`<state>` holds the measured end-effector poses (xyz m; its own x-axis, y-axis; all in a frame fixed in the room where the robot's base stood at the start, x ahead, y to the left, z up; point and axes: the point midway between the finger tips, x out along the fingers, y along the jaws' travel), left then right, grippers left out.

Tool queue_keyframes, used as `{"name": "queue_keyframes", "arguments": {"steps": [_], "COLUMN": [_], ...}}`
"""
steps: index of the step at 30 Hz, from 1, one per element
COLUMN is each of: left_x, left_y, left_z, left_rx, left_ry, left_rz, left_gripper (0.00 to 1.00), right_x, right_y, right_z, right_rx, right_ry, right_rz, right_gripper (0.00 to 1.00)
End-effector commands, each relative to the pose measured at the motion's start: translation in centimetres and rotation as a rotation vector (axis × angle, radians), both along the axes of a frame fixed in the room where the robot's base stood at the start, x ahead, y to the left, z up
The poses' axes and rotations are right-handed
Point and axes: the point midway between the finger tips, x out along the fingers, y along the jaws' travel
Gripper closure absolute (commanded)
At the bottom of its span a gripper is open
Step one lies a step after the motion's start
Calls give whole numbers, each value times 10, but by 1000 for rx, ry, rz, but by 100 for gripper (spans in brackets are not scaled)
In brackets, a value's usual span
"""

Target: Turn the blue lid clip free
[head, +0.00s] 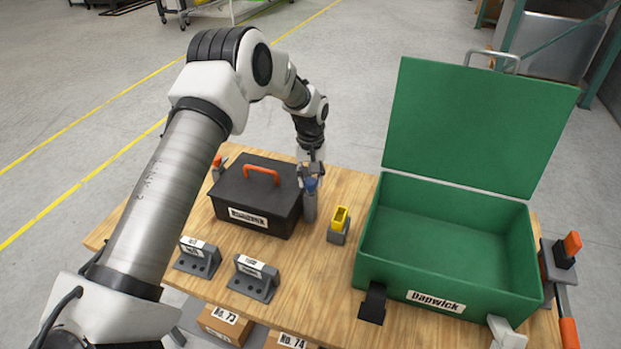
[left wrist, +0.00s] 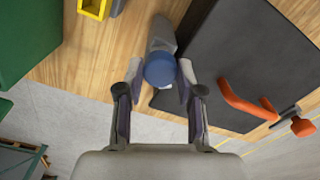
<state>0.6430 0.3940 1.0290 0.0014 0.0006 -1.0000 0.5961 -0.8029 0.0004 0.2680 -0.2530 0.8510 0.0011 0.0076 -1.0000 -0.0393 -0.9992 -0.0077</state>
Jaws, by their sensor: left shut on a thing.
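The blue lid clip (head: 311,184) is a round blue knob on a grey upright body at the right side of a black lidded box (head: 256,192). In the left wrist view the blue knob (left wrist: 160,70) sits between my fingertips. My left gripper (head: 311,174) comes down on it from above and is shut on it; the left wrist view shows a finger on each side (left wrist: 161,82). The box has an orange handle (head: 262,171) on its closed lid. An orange clip (head: 217,161) shows at the box's far left side. My right gripper is not in view.
A yellow-topped grey block (head: 339,222) stands just right of the clip. A large open green case (head: 395,268) fills the right of the table. Two grey labelled holders (head: 254,278) stand in front of the box. Orange-handled clamps (head: 571,243) are at the right edge.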

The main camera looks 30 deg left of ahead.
Motion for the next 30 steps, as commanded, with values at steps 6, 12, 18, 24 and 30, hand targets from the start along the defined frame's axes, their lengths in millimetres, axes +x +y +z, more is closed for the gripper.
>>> {"name": "queue_keyframes", "arguments": {"steps": [6, 12, 18, 24, 30], "left_x": [-3, -3, -3, -3, -3], "left_y": [-1, -1, -1, -1, -1], "left_z": [-5, -5, -5, -4, -4], "left_rx": [-3, -3, -4, -4, -4], "left_ry": [10, 10, 10, 9, 9], "left_rz": [-200, -373, -504, -582, -613], "left_gripper": [98, 98, 98, 98, 98], "right_x": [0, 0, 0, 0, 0], "right_y": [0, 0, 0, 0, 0], "right_z": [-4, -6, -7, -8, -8], "right_rx": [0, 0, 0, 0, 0], "right_ry": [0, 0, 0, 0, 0], "right_rz": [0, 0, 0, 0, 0], "right_gripper": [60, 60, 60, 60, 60]}}
